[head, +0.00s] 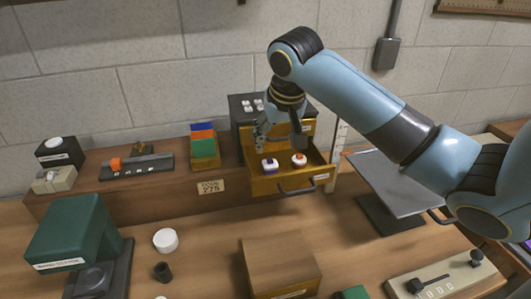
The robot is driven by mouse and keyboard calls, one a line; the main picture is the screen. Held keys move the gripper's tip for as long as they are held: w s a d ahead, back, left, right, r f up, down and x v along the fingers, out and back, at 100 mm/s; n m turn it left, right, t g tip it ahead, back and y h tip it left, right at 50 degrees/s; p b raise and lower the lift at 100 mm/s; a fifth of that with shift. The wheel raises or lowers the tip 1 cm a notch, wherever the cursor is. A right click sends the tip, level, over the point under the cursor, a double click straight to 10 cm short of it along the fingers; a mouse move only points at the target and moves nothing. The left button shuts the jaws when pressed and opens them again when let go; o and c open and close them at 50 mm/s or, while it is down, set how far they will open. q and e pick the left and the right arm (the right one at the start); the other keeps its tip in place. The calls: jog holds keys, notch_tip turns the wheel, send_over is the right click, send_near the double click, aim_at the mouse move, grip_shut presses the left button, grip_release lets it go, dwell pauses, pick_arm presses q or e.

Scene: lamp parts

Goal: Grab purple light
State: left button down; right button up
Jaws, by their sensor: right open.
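A small light with a purple base and white top (269,165) sits in the open yellow drawer (285,183), toward its left side. A similar light with an orange top (299,160) sits to its right in the same drawer. My right gripper (281,144) points down just above the drawer, over and slightly behind the two lights. Its fingers are spread, and I see nothing between them. The purple light appears apart from the fingers. My left gripper is not in the head view.
The drawer belongs to a dark-topped cabinet (244,103) with several white pieces on top. A colored card stack (204,145) stands to its left. A wooden box (278,265) and a green-topped device (72,232) are in front. A grey tilted panel (398,184) stands at right.

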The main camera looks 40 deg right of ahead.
aim_at(270, 160)
jog(key=x, duration=0.3)
jog(key=shift+w+d+f, duration=0.1)
jog(key=shift+w+f, duration=0.05)
jog(key=shift+f, duration=0.2)
jog(key=shift+w+d+f, duration=0.1)
jog(key=shift+w+f, duration=0.1)
jog(key=shift+f, duration=0.15)
jog(key=p+x, duration=0.1)
jog(key=x, duration=0.4)
jog(key=shift+p, duration=0.35)
jog(key=shift+w+f, duration=0.1)
jog(key=shift+f, duration=0.05)
jog(key=c, duration=1.2)
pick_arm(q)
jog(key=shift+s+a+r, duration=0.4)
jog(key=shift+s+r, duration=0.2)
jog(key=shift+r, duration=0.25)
